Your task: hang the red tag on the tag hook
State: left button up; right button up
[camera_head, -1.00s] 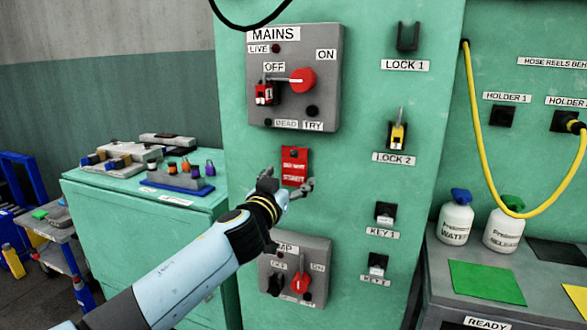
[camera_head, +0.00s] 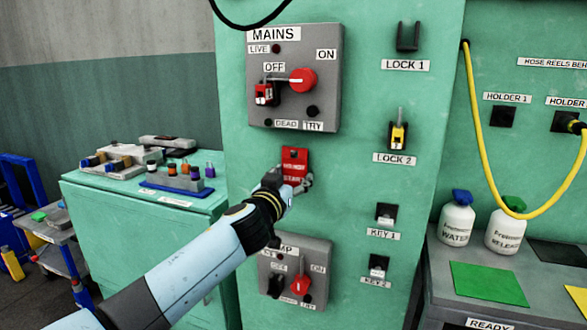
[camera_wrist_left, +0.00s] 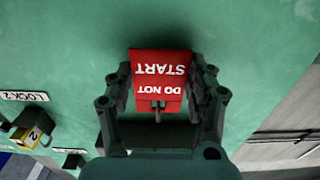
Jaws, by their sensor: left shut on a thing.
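The red tag (camera_head: 295,167), lettered DO NOT START, lies against the green panel between the MAINS and lower switch boxes. My left gripper (camera_head: 288,181) is at its lower part, shut on it. In the left wrist view the tag (camera_wrist_left: 160,68) appears upside down between the two fingers, one along each side edge. A small dark prong (camera_wrist_left: 158,112) shows at the tag's slotted top end; it may be the tag hook, but I cannot tell whether the tag hangs on it. My right gripper is not in view.
The MAINS box (camera_head: 326,60) stands out above the tag, with a red lock (camera_head: 264,94) on it. The lower switch box (camera_head: 318,262) is just below my left wrist. LOCK 2 (camera_head: 398,137) and KEY 1 (camera_head: 386,213) are to the right. The panel between is clear.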

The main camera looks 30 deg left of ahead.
aim_at(294, 172)
pick_arm(q)
jog(key=shift+r+p, duration=0.4)
jog(key=shift+r, duration=0.2)
jog(key=shift+s, duration=0.2)
jog(key=shift+v, duration=2.3)
jog(key=shift+d, duration=0.1)
jog(key=shift+b+v, duration=0.55)
jog(key=shift+v, duration=2)
jog(key=shift+w, duration=0.1)
jog(key=p+x, duration=0.1)
jog(key=x, duration=0.4)
jog(key=shift+w, duration=0.3)
jog(key=shift+s, duration=0.15)
